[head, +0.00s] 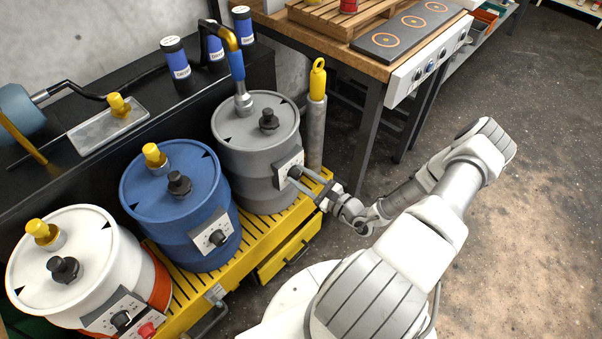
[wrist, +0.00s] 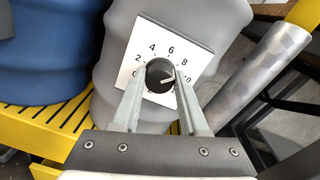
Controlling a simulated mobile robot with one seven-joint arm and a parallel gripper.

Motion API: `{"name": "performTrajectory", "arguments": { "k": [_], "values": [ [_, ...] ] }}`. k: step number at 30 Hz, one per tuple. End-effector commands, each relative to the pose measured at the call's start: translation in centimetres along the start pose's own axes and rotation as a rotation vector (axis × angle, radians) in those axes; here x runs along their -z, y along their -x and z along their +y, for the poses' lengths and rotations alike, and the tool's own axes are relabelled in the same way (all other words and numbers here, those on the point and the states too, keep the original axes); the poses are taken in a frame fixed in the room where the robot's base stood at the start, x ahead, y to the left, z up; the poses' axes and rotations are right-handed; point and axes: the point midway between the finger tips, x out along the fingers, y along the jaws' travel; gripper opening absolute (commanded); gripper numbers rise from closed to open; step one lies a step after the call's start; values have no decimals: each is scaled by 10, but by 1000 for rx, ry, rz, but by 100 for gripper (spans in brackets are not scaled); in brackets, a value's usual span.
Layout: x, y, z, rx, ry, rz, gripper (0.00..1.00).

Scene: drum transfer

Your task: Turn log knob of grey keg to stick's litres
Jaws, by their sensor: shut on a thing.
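The grey keg (head: 245,150) stands at the far right end of the yellow slatted pallet, with a white dial plate (head: 284,160) on its side. In the wrist view, the plate (wrist: 138,82) is numbered 0 to 10 in even numbers around a black log knob (wrist: 157,72). The knob's white mark points right, apparently near 10. My gripper (wrist: 160,77) is shut on the knob, one finger on each side. In the head view, my gripper (head: 294,178) reaches the plate from the right. No litre reading on a stick is legible.
The blue keg (head: 175,205) and white keg (head: 80,265) stand left of the grey one. A metal tube with a yellow top (head: 317,110) stands close right of the grey keg. The workbench (head: 350,50) is behind; open floor (head: 530,170) lies right.

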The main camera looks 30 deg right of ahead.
Motion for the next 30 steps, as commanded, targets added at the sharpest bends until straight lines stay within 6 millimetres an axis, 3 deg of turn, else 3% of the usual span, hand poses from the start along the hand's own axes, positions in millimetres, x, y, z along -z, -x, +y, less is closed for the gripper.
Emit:
{"name": "performTrajectory", "arguments": {
  "k": [21, 22, 26, 30],
  "values": [
    [0, 0, 0, 0, 81, 3, 0],
    [0, 0, 0, 0, 81, 3, 49],
    [0, 0, 0, 0, 81, 3, 72],
    [0, 0, 0, 1, 81, 3, 73]
  ]
}}
